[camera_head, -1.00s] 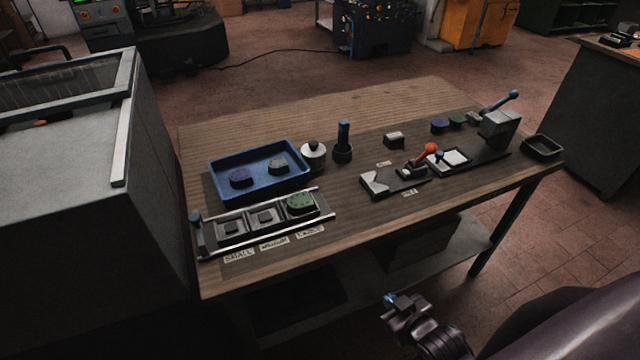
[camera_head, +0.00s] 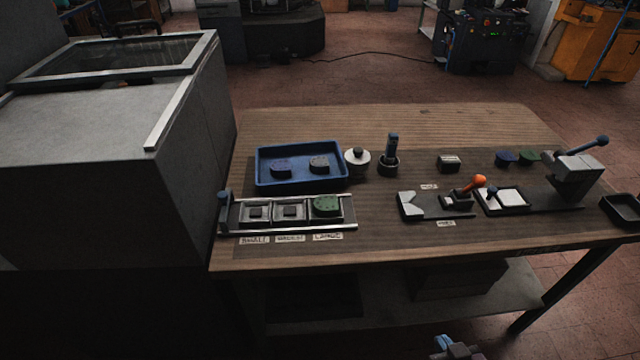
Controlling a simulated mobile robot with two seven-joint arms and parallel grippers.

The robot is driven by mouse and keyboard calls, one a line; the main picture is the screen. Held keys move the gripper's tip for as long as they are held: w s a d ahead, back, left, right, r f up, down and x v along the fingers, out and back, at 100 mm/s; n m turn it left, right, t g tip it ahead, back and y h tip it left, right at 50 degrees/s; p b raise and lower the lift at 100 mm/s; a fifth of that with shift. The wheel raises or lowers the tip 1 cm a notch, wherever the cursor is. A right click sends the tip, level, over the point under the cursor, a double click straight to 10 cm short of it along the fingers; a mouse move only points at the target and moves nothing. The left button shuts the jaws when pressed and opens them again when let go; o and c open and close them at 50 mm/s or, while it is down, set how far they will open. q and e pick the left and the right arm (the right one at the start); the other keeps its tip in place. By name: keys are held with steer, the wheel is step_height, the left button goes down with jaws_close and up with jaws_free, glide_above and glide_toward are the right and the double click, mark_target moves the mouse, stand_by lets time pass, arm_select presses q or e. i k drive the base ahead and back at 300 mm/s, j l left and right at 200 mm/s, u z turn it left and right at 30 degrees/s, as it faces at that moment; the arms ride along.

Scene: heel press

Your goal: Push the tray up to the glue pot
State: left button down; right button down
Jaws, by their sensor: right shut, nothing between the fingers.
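The blue tray (camera_head: 305,186) lies on the left part of the workbench with two dark heel-shaped pieces in it, one purplish (camera_head: 281,167) and one grey (camera_head: 320,164). A round pale pot with a dark knob (camera_head: 357,161), which looks like the glue pot, stands close to the tray's right end. I cannot tell whether they touch. A dark cup with an upright handle (camera_head: 388,162) stands just right of the pot. My right gripper (camera_head: 445,345) shows only partly at the bottom edge, shut and empty, well in front of the bench. My left gripper is out of view.
In front of the tray is a rack (camera_head: 291,226) with labelled nests, a green piece (camera_head: 326,206) in the right one. To the right are a fixture with an orange knob (camera_head: 478,181) and a lever press (camera_head: 577,175). A grey cabinet (camera_head: 110,180) stands left. The bench's back is clear.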

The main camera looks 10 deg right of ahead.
mark_target(300, 166)
steer(key=l, duration=0.55)
steer(key=k+l, duration=0.15)
steer(key=l, duration=1)
steer(key=k+l+u, duration=0.1)
steer(key=l, duration=0.45)
